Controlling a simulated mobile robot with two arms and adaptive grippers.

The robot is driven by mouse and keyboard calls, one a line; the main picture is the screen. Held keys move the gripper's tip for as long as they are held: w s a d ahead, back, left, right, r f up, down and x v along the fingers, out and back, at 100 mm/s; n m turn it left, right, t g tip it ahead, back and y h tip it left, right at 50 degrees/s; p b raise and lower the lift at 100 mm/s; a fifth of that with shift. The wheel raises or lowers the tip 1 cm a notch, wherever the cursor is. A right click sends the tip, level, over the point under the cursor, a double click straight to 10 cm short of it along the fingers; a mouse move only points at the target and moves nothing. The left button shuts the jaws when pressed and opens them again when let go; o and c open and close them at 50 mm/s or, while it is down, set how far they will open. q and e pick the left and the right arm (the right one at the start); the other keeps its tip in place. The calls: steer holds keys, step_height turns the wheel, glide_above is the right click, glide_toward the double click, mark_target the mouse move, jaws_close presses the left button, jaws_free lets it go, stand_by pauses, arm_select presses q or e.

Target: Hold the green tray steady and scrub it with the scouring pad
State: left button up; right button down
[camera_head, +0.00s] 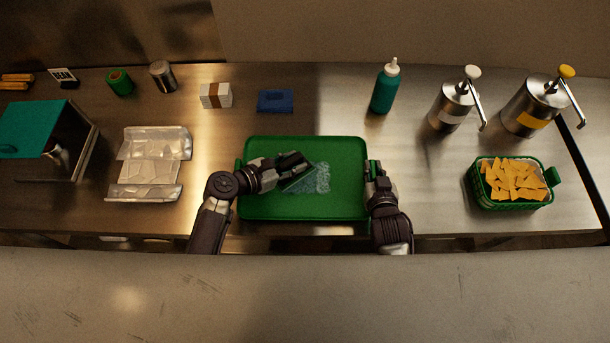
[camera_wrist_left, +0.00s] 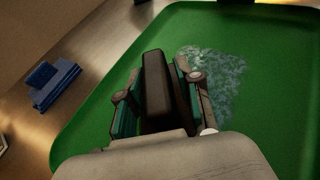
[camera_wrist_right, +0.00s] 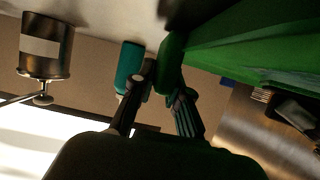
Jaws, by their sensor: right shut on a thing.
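The green tray (camera_head: 345,205) lies flat on the steel counter. A pale, bluish, foamy-looking patch (camera_head: 322,178) is on its middle and shows in the left wrist view (camera_wrist_left: 212,70). My left gripper (camera_head: 292,166) is over the tray, left of the patch's middle. It is closed around a dark block (camera_wrist_left: 157,85), apparently the grip of the scouring pad, whose dark green edge (camera_head: 300,183) shows beside the fingers at the tray surface. My right gripper (camera_head: 374,170) is shut on the tray's right handle, which sits between its fingers in the right wrist view (camera_wrist_right: 170,62).
A blue pad stack (camera_head: 275,101) and a white block (camera_head: 216,95) lie behind the tray. A teal bottle (camera_head: 385,88), two pump dispensers (camera_head: 452,105) and a chip basket (camera_head: 512,185) stand right. A crumpled foil tray (camera_head: 150,165) lies left.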

arm_select(q)
jaws_close()
steer(key=shift+r, duration=2.45)
